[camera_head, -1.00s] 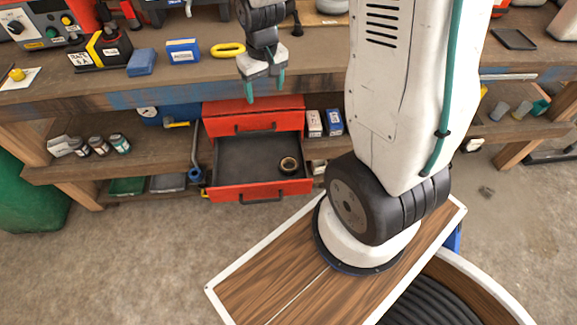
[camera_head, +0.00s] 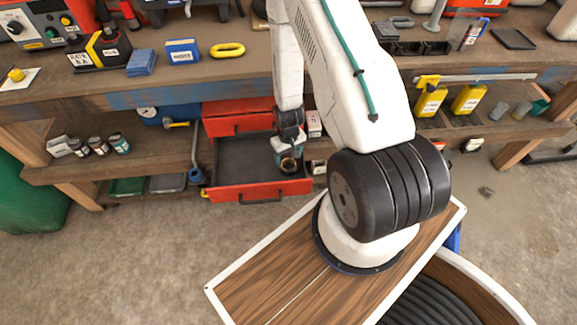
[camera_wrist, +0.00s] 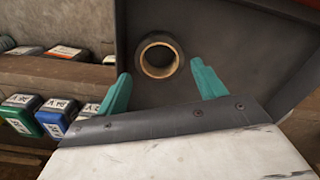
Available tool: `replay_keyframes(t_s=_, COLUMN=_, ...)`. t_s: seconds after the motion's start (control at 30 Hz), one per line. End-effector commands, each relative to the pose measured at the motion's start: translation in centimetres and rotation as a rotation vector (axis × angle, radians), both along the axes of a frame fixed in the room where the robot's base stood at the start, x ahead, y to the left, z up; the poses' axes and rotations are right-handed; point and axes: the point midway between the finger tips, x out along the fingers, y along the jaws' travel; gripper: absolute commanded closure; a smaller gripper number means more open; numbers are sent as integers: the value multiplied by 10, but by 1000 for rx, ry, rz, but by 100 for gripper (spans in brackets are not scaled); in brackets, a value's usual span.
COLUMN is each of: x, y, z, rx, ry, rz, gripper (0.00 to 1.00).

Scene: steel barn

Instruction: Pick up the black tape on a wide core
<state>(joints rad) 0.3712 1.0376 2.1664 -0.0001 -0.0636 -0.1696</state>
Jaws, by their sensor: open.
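The black tape on a wide core (camera_head: 289,164) lies flat in the open lower drawer (camera_head: 235,158) of a red cabinet, near the drawer's right side. It also shows in the wrist view (camera_wrist: 160,57) as a black ring with a tan inner core, lying on the dark drawer floor. My gripper (camera_head: 287,154) is above the tape and partly covers it in the head view. In the wrist view its two teal fingers (camera_wrist: 161,84) are apart with nothing between them. The tape shows just beyond the fingertips, roughly centred between them.
The shut upper drawer (camera_head: 238,122) and the wooden bench top (camera_head: 230,76) are above and behind. Small labelled boxes (camera_wrist: 52,116) stand on the shelf beside the drawer. A blue-handled tool (camera_head: 195,165) stands left of the drawer. The drawer's left part is empty.

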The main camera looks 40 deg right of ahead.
Motion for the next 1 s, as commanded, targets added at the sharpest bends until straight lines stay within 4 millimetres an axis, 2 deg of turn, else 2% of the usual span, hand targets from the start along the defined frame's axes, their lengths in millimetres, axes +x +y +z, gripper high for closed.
replay_keyframes(t_s=0.4, x=2, y=-2, z=-53, rx=0, ry=2, rz=0, gripper=31)
replay_keyframes(t_s=0.7, x=2, y=-2, z=-56, rx=0, ry=1, rz=0, gripper=31)
replay_keyframes(t_s=0.8, x=2, y=-2, z=-56, rx=0, ry=1, rz=0, gripper=59)
replay_keyframes(t_s=1.0, x=2, y=-2, z=-56, rx=0, ry=1, rz=0, gripper=60)
